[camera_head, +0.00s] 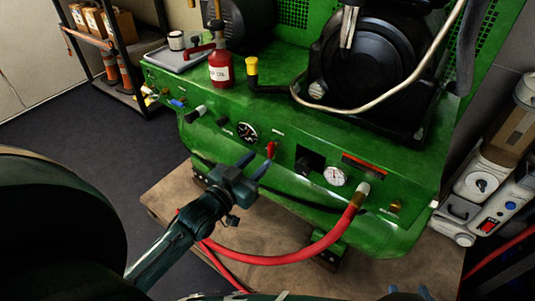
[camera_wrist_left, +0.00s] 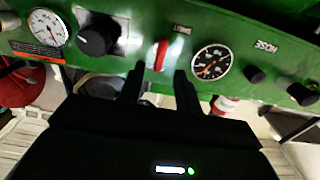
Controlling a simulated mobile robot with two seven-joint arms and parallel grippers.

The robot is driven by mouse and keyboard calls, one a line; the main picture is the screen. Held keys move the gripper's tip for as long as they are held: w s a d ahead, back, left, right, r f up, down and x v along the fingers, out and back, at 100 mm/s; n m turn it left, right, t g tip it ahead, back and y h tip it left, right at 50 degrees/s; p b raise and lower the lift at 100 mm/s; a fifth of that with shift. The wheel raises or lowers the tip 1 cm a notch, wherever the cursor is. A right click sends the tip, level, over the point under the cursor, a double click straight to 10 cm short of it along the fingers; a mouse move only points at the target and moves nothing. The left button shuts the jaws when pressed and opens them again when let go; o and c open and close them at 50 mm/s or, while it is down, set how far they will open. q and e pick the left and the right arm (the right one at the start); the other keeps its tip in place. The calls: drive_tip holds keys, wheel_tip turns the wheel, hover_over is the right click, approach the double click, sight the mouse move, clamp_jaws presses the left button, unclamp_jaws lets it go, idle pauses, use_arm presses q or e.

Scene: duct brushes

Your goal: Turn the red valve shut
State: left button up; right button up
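The red valve (camera_head: 271,149) is a small red lever on the green machine's front panel. In the left wrist view the red valve (camera_wrist_left: 161,55) stands nearly upright, tilted slightly. My left gripper (camera_head: 257,167) is just in front of and below it. In the left wrist view my left gripper (camera_wrist_left: 160,82) is open, its fingers apart on either side of the lever's line, with nothing visibly held. Whether the fingers touch the lever I cannot tell. Of my right gripper (camera_head: 408,292) only the bluish fingertips show at the bottom edge, apart, away from the valve.
The panel also carries a dark-faced gauge (camera_head: 247,132), a black knob (camera_wrist_left: 97,35) and a white gauge (camera_head: 334,176). A red hose (camera_head: 300,256) curves from the panel's right side down across the front. A red bottle (camera_head: 220,70) stands on the machine's ledge.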

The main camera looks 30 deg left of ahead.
sight(269, 151)
use_arm(q)
drive_tip(key=w, duration=0.5)
drive_tip(key=shift+d+b, duration=0.35)
drive_tip(key=shift+d, duration=0.05)
clamp_jaws()
